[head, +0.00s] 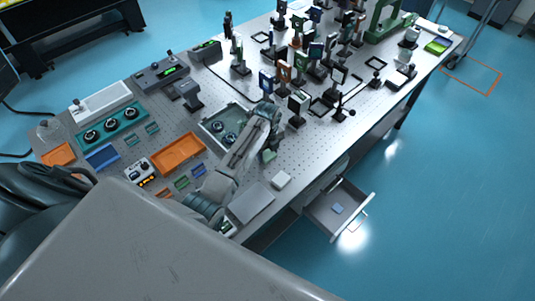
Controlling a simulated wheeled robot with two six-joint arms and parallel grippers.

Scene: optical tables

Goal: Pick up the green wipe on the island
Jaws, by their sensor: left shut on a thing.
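My left arm reaches from the lower left over the optical table (310,165). Its gripper (270,147) points down near the table's front part and is shut on the green wipe (269,156). The wipe is a small pale green piece at the fingertips, and the gripper hides part of it. I cannot tell whether the wipe touches the table or hangs just above it. My right gripper is not in view.
A white block (281,180) and a grey flat panel (251,204) lie near the front edge. A grey tray (209,126) with round parts is left of the arm. Several optics mounts stand behind. An open drawer (322,217) juts out below.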

